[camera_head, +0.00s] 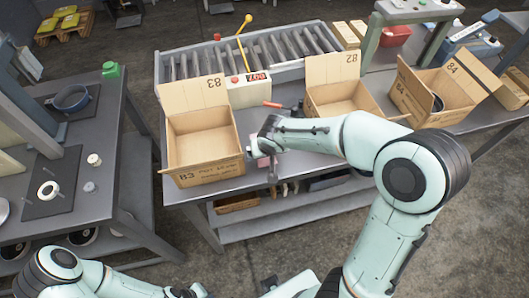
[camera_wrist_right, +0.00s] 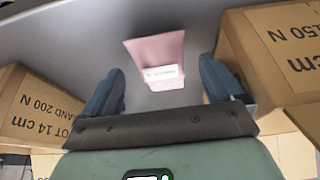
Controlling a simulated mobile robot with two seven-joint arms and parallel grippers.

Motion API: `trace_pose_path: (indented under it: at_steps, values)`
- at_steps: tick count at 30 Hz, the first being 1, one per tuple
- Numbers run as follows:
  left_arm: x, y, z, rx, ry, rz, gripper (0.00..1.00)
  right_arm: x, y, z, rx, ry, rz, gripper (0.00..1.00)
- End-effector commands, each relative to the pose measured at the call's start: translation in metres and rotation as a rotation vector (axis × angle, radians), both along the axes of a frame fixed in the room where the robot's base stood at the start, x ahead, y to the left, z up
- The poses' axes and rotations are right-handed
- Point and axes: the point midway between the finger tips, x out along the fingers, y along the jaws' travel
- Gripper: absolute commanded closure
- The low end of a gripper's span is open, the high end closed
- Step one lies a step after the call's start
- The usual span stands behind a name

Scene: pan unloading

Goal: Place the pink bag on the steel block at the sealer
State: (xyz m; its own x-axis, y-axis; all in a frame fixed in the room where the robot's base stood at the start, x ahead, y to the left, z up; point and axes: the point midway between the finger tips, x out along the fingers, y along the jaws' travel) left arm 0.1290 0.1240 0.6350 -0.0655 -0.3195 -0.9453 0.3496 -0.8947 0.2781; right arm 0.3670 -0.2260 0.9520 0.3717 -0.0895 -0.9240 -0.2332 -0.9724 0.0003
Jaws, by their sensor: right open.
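The pink bag (camera_wrist_right: 157,48) with a white label lies on the grey bench top between two cardboard boxes in the right wrist view. In the head view only a bit of pink (camera_head: 263,162) shows beside my right gripper (camera_head: 272,172). In the wrist view my right gripper (camera_wrist_right: 161,88) is open, its two blue fingers apart on the near side of the bag, with nothing between them. My left arm enters at the bottom left of the head view, but its gripper does not show. I cannot pick out the sealer or steel block with certainty.
Open box 83 (camera_head: 205,135) stands left of my right gripper, box 82 (camera_head: 340,85) to its right, and box 84 (camera_head: 440,85) farther right. Behind them are a control box (camera_head: 248,90) with a red display and a roller conveyor (camera_head: 290,47). A side table (camera_head: 108,130) stands at left.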

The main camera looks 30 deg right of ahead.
Motion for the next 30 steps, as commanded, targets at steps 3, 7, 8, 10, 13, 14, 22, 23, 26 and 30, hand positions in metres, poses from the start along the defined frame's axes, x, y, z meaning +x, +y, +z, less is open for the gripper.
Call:
trace_pose_path:
  at_steps: [3, 7, 8, 10, 13, 14, 22, 23, 26, 30]
  values:
    - [0.001, 0.0, 0.001, 0.0, -0.001, 0.0, 1.0, 0.006, -0.002, -0.013, -0.001, 0.002, -0.002, 0.06]
    - [0.001, 0.0, 0.001, 0.0, -0.001, 0.0, 1.0, 0.008, -0.002, -0.018, 0.0, -0.001, -0.001, 0.06]
    - [0.001, 0.0, 0.001, 0.0, -0.001, 0.0, 1.0, 0.008, -0.002, -0.018, 0.0, -0.001, -0.001, 0.06]
    - [0.001, 0.0, 0.001, 0.0, -0.001, 0.0, 1.0, 0.008, -0.002, -0.018, 0.0, -0.001, -0.001, 0.06]
    - [0.001, 0.0, 0.001, 0.0, -0.001, 0.0, 1.0, 0.008, -0.002, -0.017, 0.0, -0.001, -0.001, 0.16]
    - [0.001, 0.0, 0.001, 0.0, -0.001, 0.0, 1.0, 0.008, -0.002, -0.017, 0.0, -0.001, -0.001, 0.26]
    - [0.001, 0.0, 0.001, 0.0, -0.001, 0.0, 1.0, 0.008, -0.002, -0.017, 0.001, -0.002, -0.001, 0.75]
    - [0.001, 0.0, 0.001, 0.0, -0.001, 0.0, 1.0, 0.008, -0.002, -0.017, 0.001, -0.002, -0.001, 0.75]
    - [0.001, 0.0, 0.001, 0.0, -0.001, 0.0, 1.0, 0.008, -0.002, -0.016, 0.001, -0.002, -0.001, 0.75]
    - [0.002, 0.0, 0.002, 0.0, -0.002, 0.0, 1.0, 0.009, -0.002, -0.01, 0.001, -0.004, -0.001, 0.75]
